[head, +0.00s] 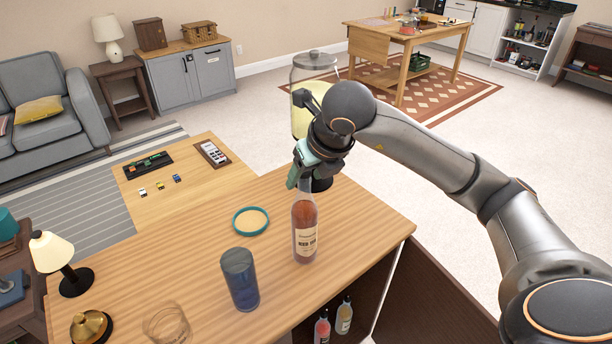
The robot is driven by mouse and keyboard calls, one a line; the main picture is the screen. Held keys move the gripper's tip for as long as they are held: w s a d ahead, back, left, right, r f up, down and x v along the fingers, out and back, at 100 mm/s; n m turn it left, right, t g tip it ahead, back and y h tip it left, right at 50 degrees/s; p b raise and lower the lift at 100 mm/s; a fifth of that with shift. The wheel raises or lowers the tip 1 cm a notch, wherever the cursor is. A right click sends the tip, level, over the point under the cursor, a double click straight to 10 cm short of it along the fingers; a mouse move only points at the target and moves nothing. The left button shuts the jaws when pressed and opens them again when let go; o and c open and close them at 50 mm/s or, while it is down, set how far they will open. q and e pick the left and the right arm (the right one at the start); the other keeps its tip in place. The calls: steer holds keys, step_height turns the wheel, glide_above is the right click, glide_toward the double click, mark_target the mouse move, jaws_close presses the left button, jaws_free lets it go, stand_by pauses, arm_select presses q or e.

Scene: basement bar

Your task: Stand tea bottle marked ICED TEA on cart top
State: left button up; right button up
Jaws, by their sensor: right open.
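A reddish-brown bottle (305,228) with a pale label stands upright on the near wooden top (190,265); its label is too small to read surely. My right gripper (297,178) is open, just above and beside the bottle's neck, pointing down. It hides the top of the bottle, and I cannot tell if it touches it. I cannot tell which surface is the cart top. My left gripper is not in view.
A blue tumbler (240,279), a clear glass (167,325), a teal-rimmed coaster (250,221), a brass bell (91,327) and a small lamp (60,262) are on the near top. A lidded glass dispenser (314,70) stands behind my gripper. A wooden table (410,45) stands far back.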

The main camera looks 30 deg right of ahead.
steer(key=v, duration=1.1)
